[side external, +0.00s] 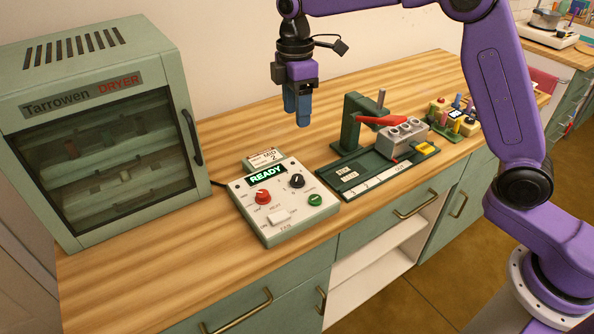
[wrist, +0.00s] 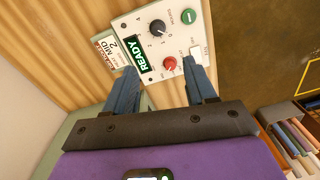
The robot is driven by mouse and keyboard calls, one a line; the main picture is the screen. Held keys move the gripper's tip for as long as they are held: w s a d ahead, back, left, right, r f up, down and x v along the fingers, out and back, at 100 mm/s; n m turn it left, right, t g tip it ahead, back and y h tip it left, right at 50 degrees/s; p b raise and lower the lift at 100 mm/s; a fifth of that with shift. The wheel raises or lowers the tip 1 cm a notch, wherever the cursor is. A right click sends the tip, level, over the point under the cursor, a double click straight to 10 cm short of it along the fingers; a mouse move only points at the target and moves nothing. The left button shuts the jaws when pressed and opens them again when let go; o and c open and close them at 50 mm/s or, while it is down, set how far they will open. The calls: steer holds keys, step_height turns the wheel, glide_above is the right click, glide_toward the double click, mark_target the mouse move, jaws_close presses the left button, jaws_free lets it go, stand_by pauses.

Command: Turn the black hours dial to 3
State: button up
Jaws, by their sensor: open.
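The black hours dial (side external: 297,181) sits at the upper right of the pale control box (side external: 272,234). In the wrist view the dial (wrist: 158,27) is near the top, with small numbers around it; its pale mark seems to face the 0 and 1 side, but the exact setting is too small to tell. My gripper (side external: 303,119) is open and empty, fingers down, well above and behind the box. In the wrist view its two fingers (wrist: 161,72) stand apart over the lower part of the box, with the dial beyond their tips.
The box has a lit READY display (side external: 265,175), a red knob (side external: 263,197), a green button (side external: 316,200) and a white switch (side external: 279,217). A card reading MID 2 (side external: 263,158) stands behind it. A dryer (side external: 95,130) is left; a green press stand (side external: 352,125) is right.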

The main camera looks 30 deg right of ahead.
mark_target(297, 177)
step_height(297, 177, down, 18)
steer(key=shift+s+r, duration=0.1)
steer(key=shift+r, duration=0.15)
stand_by(0.5)
jaws_close()
